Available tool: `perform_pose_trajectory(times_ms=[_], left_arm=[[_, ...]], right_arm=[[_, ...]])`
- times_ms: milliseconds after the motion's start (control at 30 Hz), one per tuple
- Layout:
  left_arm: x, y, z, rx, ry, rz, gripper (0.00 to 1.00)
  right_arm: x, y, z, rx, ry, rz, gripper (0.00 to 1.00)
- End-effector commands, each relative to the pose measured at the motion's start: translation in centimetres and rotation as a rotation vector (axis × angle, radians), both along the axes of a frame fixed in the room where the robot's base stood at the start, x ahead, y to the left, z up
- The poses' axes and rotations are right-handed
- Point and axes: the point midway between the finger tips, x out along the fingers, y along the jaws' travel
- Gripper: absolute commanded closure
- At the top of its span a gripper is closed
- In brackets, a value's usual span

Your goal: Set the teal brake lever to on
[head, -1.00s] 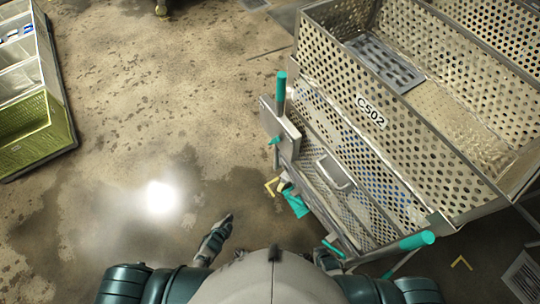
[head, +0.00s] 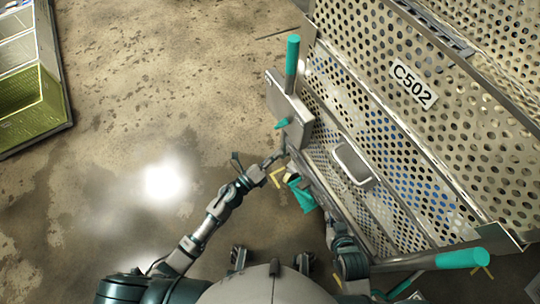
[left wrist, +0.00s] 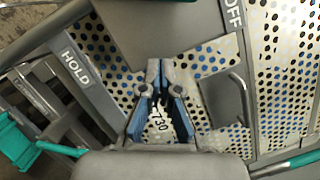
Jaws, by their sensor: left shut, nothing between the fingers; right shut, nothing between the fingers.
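Teal parts show on a perforated metal cart. A small teal-tipped lever (head: 282,124) sticks out from the grey plate (head: 290,108) on the cart's left end; I cannot tell for sure that it is the brake lever. A teal pedal-like piece (head: 301,195) sits lower down. My left gripper (head: 278,160) is shut and empty, just below the small lever and apart from it. In the left wrist view its fingers (left wrist: 158,66) meet in front of the perforated panel, between a HOLD label (left wrist: 76,67) and an OFF label (left wrist: 234,14). My right gripper (head: 331,218) is shut by the cart's near side.
The cart's basket (head: 455,110), marked C502, fills the right. Teal push handles (head: 292,62) (head: 460,258) stick out at its corners. A metal pull handle (head: 354,165) is on its side. A green crate (head: 30,95) stands far left. The floor between is clear.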

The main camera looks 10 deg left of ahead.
Motion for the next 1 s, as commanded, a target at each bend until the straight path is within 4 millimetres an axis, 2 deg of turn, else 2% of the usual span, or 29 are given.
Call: perform_pose_trajectory(times_ms=[100, 267, 333, 533, 1000], left_arm=[[2.1, -1.8, 0.3, -0.002, -0.001, 0.0, 1.0], [4.4, -3.9, 0.6, -0.002, 0.001, 0.001, 1.0], [5.3, -2.8, 1.2, 0.002, 0.0, 0.003, 1.0], [6.7, -1.7, 2.1, -0.001, 0.002, 0.001, 1.0], [7.0, -1.5, 2.3, -0.003, 0.004, 0.001, 1.0]], right_arm=[[0.2, 0.1, 0.0, 0.004, -0.015, 0.001, 1.0], [0.8, 0.4, 0.3, 0.013, -0.051, 0.002, 1.0], [0.7, 0.3, 0.3, 0.01, -0.038, 0.002, 1.0], [0.2, 0.1, -0.1, 0.001, -0.004, 0.0, 1.0], [0.1, 0.0, -0.1, 0.0, 0.002, -0.001, 1.0]])
